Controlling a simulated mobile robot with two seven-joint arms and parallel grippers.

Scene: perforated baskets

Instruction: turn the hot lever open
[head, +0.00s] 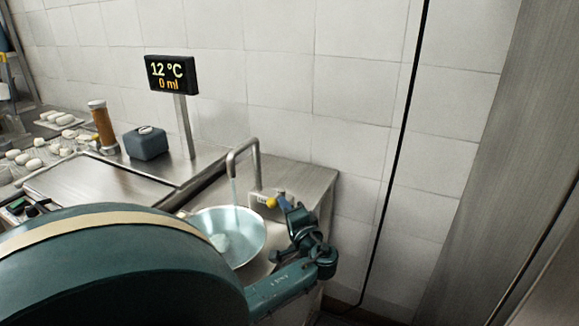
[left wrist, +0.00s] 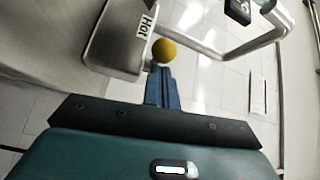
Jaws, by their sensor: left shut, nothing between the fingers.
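The hot lever ends in a yellow ball knob (head: 271,202), beside the tap base at the sink's right side. In the left wrist view the yellow knob (left wrist: 164,50) sits next to a metal block with a "Hot" label (left wrist: 147,23). My left gripper (head: 283,203) has its blue fingers shut with nothing between them. Its fingertips are right at the knob in the left wrist view (left wrist: 162,72); whether they touch cannot be told. The lever's stem is mostly hidden. My right gripper is not in view.
A curved metal tap (head: 245,147) stands over a round metal bowl (head: 258,240), with a thin pale streak below its spout. A display (head: 171,75) reads 12 °C and 0 ml. A dark box (head: 146,143) and a brown jar (head: 102,127) stand left. A tiled wall is behind.

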